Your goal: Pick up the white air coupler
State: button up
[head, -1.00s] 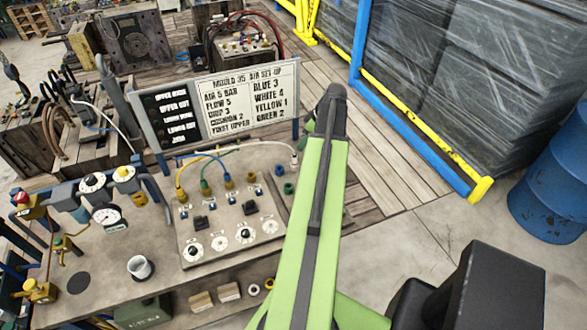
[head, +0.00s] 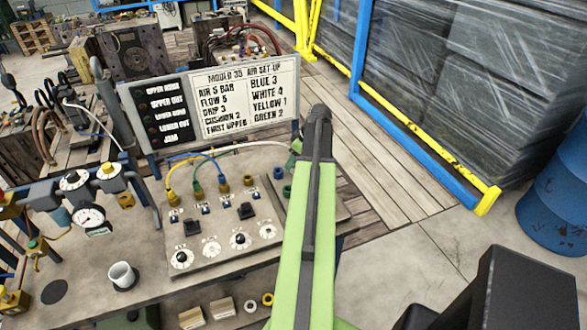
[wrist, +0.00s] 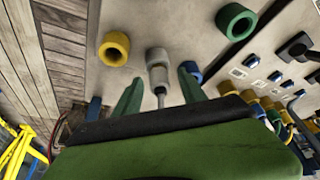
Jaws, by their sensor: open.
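In the wrist view the white air coupler (wrist: 157,58) shows as a pale round piece with a narrower grey body and a thin stem towards my gripper. My gripper (wrist: 159,78) is open, with one green finger on each side of the coupler and a gap to each. The right finger is close to a blue fitting (wrist: 194,69). In the head view a white hose (head: 250,146) runs from the panel to the end of my arm. The coupler is hidden there behind the arm.
A yellow ring fitting (wrist: 114,48) and a green ring fitting (wrist: 236,22) stand nearby. The panel (head: 225,235) carries knobs and yellow, green and blue hose plugs. A sign board (head: 215,105) stands behind it. A white cup (head: 122,275) is on the bench at left.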

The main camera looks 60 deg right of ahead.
grip_shut()
jog(key=shift+r, duration=0.15)
